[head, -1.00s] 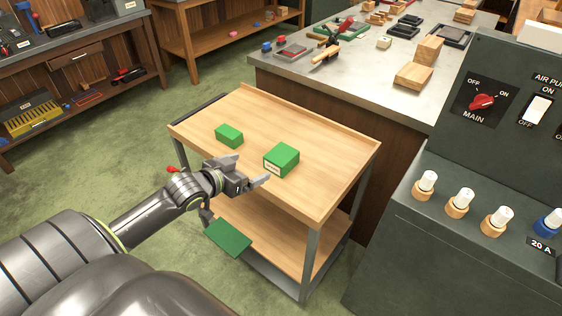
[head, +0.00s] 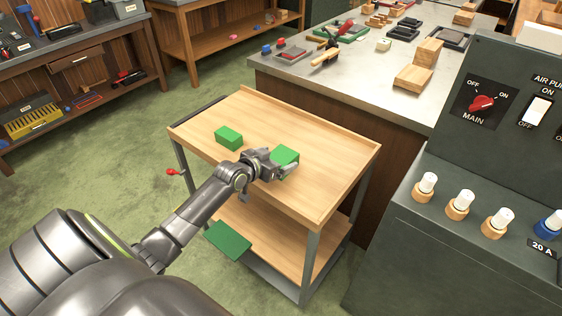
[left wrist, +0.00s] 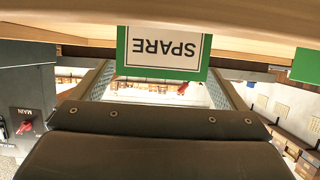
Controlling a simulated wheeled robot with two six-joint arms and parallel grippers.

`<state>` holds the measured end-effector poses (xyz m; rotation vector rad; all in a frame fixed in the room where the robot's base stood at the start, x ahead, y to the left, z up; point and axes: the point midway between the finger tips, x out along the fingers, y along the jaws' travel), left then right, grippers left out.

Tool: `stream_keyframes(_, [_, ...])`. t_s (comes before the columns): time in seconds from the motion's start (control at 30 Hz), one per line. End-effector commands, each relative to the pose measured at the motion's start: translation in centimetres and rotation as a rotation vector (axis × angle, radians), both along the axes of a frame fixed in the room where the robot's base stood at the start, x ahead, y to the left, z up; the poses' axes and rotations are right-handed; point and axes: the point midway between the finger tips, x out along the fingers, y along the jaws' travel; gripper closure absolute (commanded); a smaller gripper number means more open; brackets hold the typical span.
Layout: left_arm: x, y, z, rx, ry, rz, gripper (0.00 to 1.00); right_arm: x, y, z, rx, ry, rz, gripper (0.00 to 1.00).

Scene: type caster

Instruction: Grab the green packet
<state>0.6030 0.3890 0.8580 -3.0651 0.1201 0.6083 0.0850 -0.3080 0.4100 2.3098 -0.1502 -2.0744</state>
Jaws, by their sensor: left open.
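A green packet (head: 287,153) with a white label stands on the trolley's top shelf. In the left wrist view this packet (left wrist: 191,72) shows its label, reading SPARE upside down, between the two fingers. My left gripper (head: 281,165) is open at the packet's near side and hides part of it. I cannot tell whether the fingers touch it. A second green packet (head: 229,138) stands to the left on the same shelf, clear of the gripper; a green edge (left wrist: 305,64) shows at the right of the wrist view. My right gripper is not in view.
The wooden trolley (head: 335,165) has raised rims and a lower shelf, with a flat green piece (head: 228,240) at its left. A grey-topped bench (head: 340,85) stands behind, a dark control cabinet (head: 420,240) at right. The top shelf's right part is clear.

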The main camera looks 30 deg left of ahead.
Motion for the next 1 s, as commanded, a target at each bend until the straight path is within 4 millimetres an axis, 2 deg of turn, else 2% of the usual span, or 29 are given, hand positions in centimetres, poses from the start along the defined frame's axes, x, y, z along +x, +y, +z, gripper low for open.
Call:
stream_keyframes(0.2, [2.2,-0.2,-0.9,-0.001,-0.001,0.0,0.06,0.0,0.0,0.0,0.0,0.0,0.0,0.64])
stream_keyframes(0.53, [2.5,-0.2,-1.1,0.001,0.0,0.0,0.06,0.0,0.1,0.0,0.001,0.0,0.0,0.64])
stream_keyframes(1.0, [2.5,-0.2,-1.1,0.001,0.0,0.0,0.68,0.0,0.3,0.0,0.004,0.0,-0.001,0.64])
